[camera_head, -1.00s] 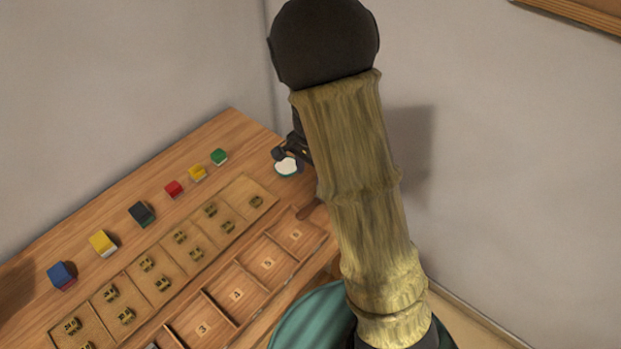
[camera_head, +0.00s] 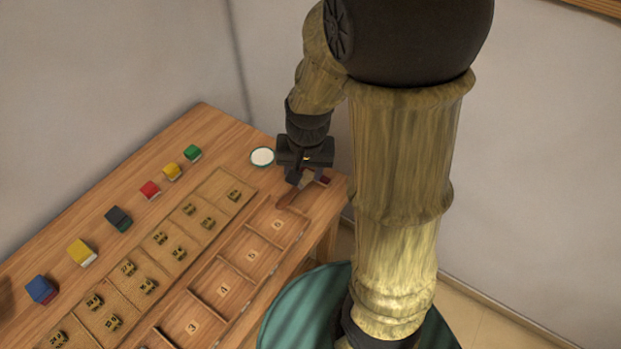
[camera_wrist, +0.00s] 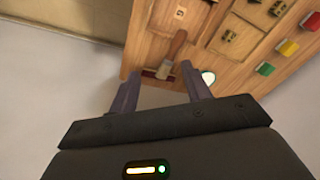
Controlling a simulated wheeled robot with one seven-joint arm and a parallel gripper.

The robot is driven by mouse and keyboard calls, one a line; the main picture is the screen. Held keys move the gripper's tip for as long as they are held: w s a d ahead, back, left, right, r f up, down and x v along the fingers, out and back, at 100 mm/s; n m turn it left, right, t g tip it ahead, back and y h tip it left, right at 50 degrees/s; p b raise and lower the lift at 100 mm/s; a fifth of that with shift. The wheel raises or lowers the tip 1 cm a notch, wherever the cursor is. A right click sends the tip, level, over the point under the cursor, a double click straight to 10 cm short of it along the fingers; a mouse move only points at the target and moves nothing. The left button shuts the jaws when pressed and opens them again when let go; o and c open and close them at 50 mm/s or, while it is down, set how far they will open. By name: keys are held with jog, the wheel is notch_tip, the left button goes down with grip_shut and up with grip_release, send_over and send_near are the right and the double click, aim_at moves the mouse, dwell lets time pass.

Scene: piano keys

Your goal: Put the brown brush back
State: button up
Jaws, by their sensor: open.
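The brown brush (camera_head: 286,198) lies at the far end of the numbered wooden tray (camera_head: 249,263), beyond the compartment marked 6.
A small white dish with a green rim (camera_head: 262,157) stands just left of my gripper. Several coloured blocks, such as a red one (camera_head: 150,190), line the table's back. A panel with small metal pieces (camera_head: 222,187) lies beside the tray. Walls stand close behind the table.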

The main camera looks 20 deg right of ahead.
jog(key=s+n, duration=0.1)
jog(key=s+r+n, duration=0.1)
jog(key=s, duration=0.1)
jog(key=s+n+t, duration=0.1)
jog(key=n, duration=0.1)
jog(key=shift+s+d+r, duration=0.2)
jog(key=shift+s+r, duration=0.15)
dwell(1.0)
jog(key=shift+c, duration=1.3)
jog(key=shift+w, duration=0.1)
